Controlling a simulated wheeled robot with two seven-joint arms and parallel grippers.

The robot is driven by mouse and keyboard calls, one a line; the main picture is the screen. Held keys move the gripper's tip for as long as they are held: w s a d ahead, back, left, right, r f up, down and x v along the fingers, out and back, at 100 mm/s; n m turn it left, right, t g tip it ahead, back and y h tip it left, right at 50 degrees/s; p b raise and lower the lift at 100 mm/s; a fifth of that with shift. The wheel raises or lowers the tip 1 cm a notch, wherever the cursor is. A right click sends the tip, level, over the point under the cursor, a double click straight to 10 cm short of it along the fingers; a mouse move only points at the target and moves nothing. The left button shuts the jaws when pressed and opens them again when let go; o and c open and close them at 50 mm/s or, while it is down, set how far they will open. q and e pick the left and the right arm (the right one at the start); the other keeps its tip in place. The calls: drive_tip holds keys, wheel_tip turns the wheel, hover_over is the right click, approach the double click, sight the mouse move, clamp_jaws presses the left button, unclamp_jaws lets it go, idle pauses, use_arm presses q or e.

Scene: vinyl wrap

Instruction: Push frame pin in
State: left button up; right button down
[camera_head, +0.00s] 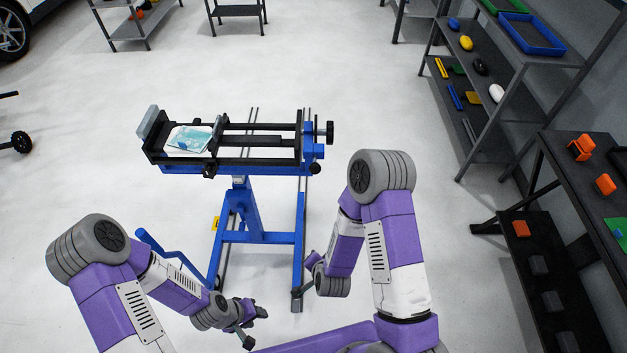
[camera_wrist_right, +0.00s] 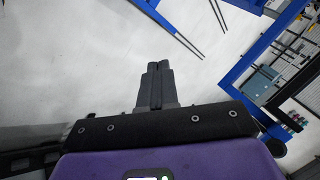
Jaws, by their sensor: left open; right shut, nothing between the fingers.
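A blue stand (camera_head: 255,222) carries a black rectangular frame (camera_head: 255,154) with rails and a black knob (camera_head: 329,132) at its right end. A pale blue-white sheet (camera_head: 187,139) lies at the frame's left end. A small black fitting (camera_head: 209,171) sits on the frame's near edge; I cannot tell which part is the frame pin. My left gripper (camera_head: 255,327) is open and empty, low in the head view, in front of the stand and apart from it. My right gripper (camera_wrist_right: 157,74) is shut and empty in the right wrist view, with floor beyond its fingertips.
A shelf rack (camera_head: 520,62) with coloured items and a blue tray (camera_head: 532,33) stands at the right. A dark table (camera_head: 590,165) with orange pieces is nearer. A car wheel (camera_head: 14,35) shows at upper left. The floor around the stand is mostly clear.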

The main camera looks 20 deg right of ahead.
sight(315, 172)
drive_tip(key=w+r+m+t+h+b, duration=0.1)
drive_tip(key=w+r+m+t+h, duration=0.15)
drive_tip(key=r+m+t, duration=0.35)
drive_tip(key=w+r+m+t+h+b, duration=0.1)
drive_tip(key=w+r+m+t+h, duration=0.2)
drive_tip(key=r, duration=0.6)
drive_tip(key=shift+m+t, duration=0.6)
drive_tip(key=b+x, duration=0.3)
drive_tip(key=x, duration=0.1)
drive_tip(key=b+x, duration=0.3)
drive_tip(key=x, duration=0.2)
drive_tip(key=d+b+x, duration=0.1)
drive_tip(key=b+x, duration=0.3)
drive_tip(key=shift+w+r, duration=0.1)
drive_tip(key=shift+w, duration=0.05)
drive_tip(key=shift+d, duration=0.1)
